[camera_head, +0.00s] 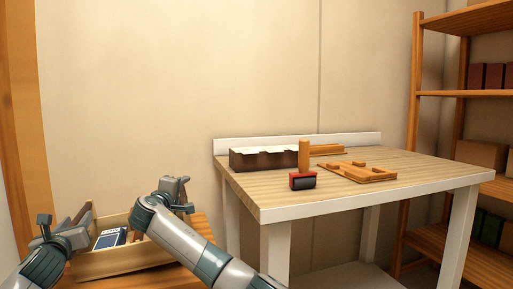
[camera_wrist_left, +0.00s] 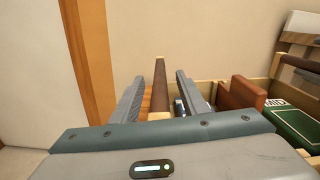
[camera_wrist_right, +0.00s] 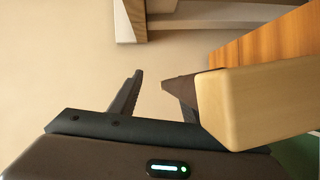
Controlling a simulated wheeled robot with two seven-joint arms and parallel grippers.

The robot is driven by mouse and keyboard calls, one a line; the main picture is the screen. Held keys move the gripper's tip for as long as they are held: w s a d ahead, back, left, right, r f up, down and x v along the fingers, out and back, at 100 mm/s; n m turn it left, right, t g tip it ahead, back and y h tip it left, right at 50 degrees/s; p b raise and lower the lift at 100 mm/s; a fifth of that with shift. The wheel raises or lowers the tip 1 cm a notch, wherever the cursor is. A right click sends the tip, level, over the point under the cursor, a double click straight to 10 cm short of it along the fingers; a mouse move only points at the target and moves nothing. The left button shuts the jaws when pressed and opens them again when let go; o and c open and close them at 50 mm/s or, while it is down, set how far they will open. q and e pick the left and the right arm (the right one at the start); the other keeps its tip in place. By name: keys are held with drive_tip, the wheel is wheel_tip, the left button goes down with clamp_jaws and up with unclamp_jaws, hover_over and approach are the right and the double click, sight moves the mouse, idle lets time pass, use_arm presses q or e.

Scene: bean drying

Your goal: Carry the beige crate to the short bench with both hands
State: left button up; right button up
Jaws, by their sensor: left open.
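The beige crate (camera_head: 112,262) stands on an orange wooden surface (camera_head: 202,228) at the lower left of the head view. It holds a blue-and-white packet (camera_head: 110,238); a green packet (camera_wrist_left: 293,124) and a reddish-brown block (camera_wrist_left: 243,93) show in the left wrist view. My left gripper (camera_wrist_left: 158,92) is open, with the crate's brown-topped end bar (camera_wrist_left: 160,80) between its fingers. My right gripper (camera_wrist_right: 158,90) is open beside the other end; the crate's pale wall (camera_wrist_right: 265,100) and dark grip (camera_wrist_right: 190,88) partly hide one finger. Contact cannot be told.
A bench with a wooden top and white legs (camera_head: 240,195) stands to the right. On it are a brown tray (camera_head: 262,158), a red roller with wooden handle (camera_head: 303,180) and a wooden frame (camera_head: 357,172). A wooden shelf rack (camera_head: 412,130) stands far right.

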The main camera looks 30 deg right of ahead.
drive_tip(key=shift+r, duration=0.45)
use_arm(q)
drive_tip(key=shift+s+a+p, duration=0.15)
drive_tip(key=shift+a+p, duration=0.05)
drive_tip(key=shift+p, duration=0.15)
use_arm(e)
drive_tip(key=shift+r, duration=0.25)
use_arm(q)
drive_tip(key=shift+d, duration=0.1)
use_arm(e)
drive_tip(key=shift+r, duration=0.15)
use_arm(q)
drive_tip(key=shift+w+d+p, duration=0.15)
drive_tip(key=shift+w+p, duration=0.05)
drive_tip(key=shift+p, duration=0.4)
use_arm(e)
drive_tip(key=shift+r, duration=0.4)
use_arm(q)
drive_tip(key=o, duration=0.4)
